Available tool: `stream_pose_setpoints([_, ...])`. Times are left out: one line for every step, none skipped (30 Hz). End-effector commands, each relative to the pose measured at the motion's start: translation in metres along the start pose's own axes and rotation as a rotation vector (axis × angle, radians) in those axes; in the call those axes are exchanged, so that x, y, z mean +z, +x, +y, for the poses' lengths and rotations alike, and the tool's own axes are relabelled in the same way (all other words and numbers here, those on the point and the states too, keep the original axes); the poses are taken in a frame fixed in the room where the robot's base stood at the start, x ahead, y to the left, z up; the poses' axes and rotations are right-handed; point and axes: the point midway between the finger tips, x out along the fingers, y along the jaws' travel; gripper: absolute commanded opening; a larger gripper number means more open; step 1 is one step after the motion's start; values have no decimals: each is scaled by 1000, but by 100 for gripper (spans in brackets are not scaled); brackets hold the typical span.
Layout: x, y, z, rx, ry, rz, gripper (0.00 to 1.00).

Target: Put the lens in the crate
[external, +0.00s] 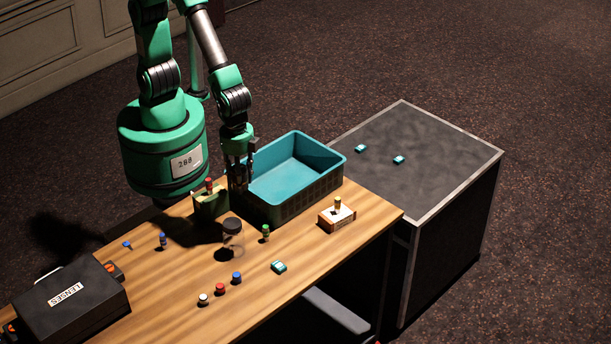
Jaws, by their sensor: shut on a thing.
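The crate (331,187) is a teal open-topped bin on the wooden table, and the part of its inside that shows looks empty. My gripper (239,186) points down at the crate's left end, beside or over its rim; I cannot tell which. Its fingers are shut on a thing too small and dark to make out. I cannot pick out the lens for certain. A black case marked "LENSES" (92,312) lies at the front left. A dark-topped round piece (232,226) stands in front of the crate.
A green holder (211,205) with a red-topped piece stands left of my gripper. Several small coloured pieces (220,289) dot the table. A lower dark table (430,160) adjoins at right.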

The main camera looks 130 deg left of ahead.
Motion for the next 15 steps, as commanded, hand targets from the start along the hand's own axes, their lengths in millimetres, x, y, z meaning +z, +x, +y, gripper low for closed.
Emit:
stream_pose_setpoints([4,-1,-14,0,-11,1,2])
stream_pose_setpoints([6,-1,-21,0,-13,1,2])
stream_pose_setpoints([9,0,-31,0,-17,1,2])
stream_pose_setpoints([12,0,-38,0,-20,1,2])
stream_pose_setpoints([15,0,-45,0,-22,0,2])
stream_pose_setpoints([18,0,-54,0,-26,0,2])
stream_pose_setpoints([21,0,-60,0,-29,1,2])
stream_pose_setpoints([24,0,-67,0,-31,1,2])
stream_pose_setpoints([28,0,-75,0,-35,1,2])
stream_pose_setpoints([31,0,-81,0,-36,1,2])
stream_pose_setpoints([33,0,-87,0,-39,1,2])
stream_pose_setpoints([37,0,-94,0,-42,1,2])
stream_pose_setpoints([39,0,-98,0,-43,1,2])
stream_pose_setpoints([42,0,-103,-1,-45,1,2])
stream_pose_setpoints([45,0,-109,-1,-48,1,2])
